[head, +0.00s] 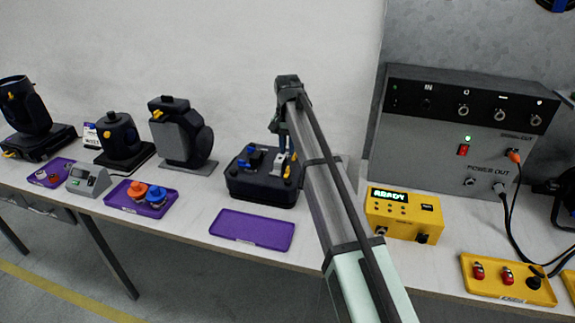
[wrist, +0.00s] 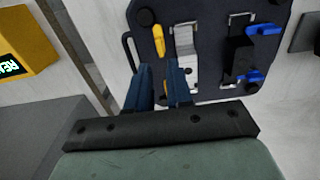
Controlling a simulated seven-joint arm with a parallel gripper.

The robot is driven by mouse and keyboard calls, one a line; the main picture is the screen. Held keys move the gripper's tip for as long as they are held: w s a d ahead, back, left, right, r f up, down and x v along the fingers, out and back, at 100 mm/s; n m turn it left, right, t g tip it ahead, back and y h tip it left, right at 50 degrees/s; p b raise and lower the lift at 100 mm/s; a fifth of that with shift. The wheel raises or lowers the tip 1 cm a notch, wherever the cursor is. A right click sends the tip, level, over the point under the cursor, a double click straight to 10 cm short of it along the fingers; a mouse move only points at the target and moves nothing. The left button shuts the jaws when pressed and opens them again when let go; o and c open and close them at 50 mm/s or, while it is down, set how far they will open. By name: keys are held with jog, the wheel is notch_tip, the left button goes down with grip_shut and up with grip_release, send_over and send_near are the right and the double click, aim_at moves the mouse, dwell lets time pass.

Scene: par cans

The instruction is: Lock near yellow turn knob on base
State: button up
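The black base (head: 262,188) sits on the bench in the head view, and its top fills the upper middle of the wrist view (wrist: 205,80). A yellow turn knob (wrist: 159,42) is near the base's left edge in the wrist view, its long side running roughly up and down the picture. My gripper (wrist: 159,68) is over that edge with its dark blue fingers apart. The knob shows just beyond the fingertips and in line with the gap. In the head view my arm partly covers the base.
Beside the knob are a silver bracket (wrist: 187,45) and a black block with blue levers (wrist: 262,29). A yellow meter box (head: 403,215) stands right of my arm. An empty purple tray (head: 252,230) lies in front of the base. Lamp units (head: 183,135) stand left.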

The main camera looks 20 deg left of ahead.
aim_at(288, 168)
jog(key=shift+f, duration=3.5)
jog(key=shift+c, duration=0.2)
grip_shut()
